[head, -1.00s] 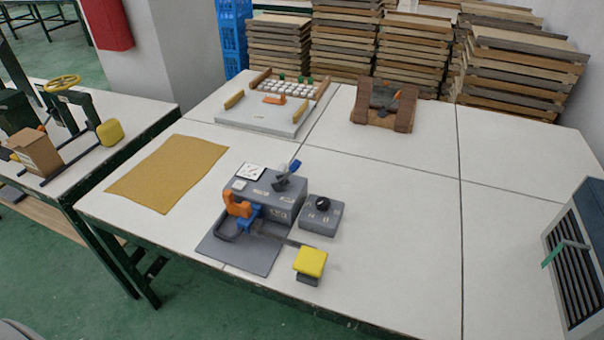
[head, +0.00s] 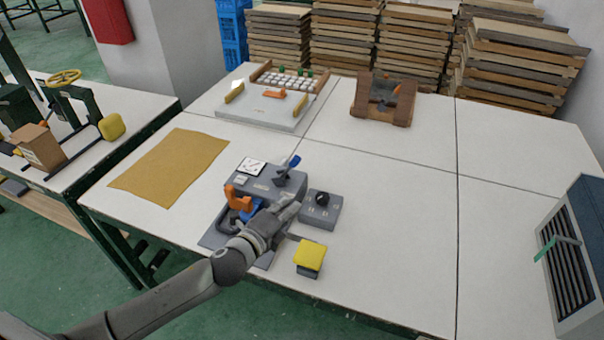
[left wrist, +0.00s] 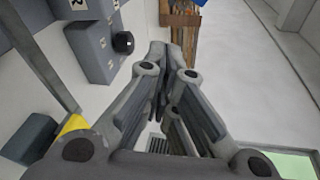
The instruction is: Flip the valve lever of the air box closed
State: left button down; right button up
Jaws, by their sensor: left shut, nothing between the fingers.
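The air box (head: 278,186), a grey box with a white gauge plate (head: 251,166) on top, stands on the table in the head view. The blue-tipped valve lever (head: 293,161) rises tilted up and to the right from its top. An orange part (head: 237,199) and a blue part (head: 250,210) sit at its front left. My left gripper (head: 295,204) is shut and empty, over the box's front right corner, in front of the lever. Its fingers (left wrist: 165,62) meet in the left wrist view. I cannot tell whether it touches the box. My right gripper is out of view.
A small grey box with a black knob (head: 322,198) stands right of the air box. A yellow pad (head: 310,254) is in front. A tan mat (head: 170,166) lies left, and a wooden cradle (head: 382,98) stands behind. The right of the table is largely clear.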

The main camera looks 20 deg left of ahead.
aim_at(289, 168)
pick_arm(q)
jog(key=m, duration=0.1)
jog(key=w+m+h, duration=0.1)
jog(key=m, duration=0.1)
jog(key=m+h, duration=0.1)
jog(key=shift+w+r+m, duration=0.25)
jog(key=shift+w+m, duration=0.1)
jog(key=shift+m, duration=0.05)
jog(key=w+p, duration=0.3)
jog(key=w, duration=0.6)
jog(key=shift+w+r, duration=0.15)
jog(key=shift+w, duration=0.1)
jog(key=shift+a+r, duration=0.1)
jog(key=shift+a, duration=0.1)
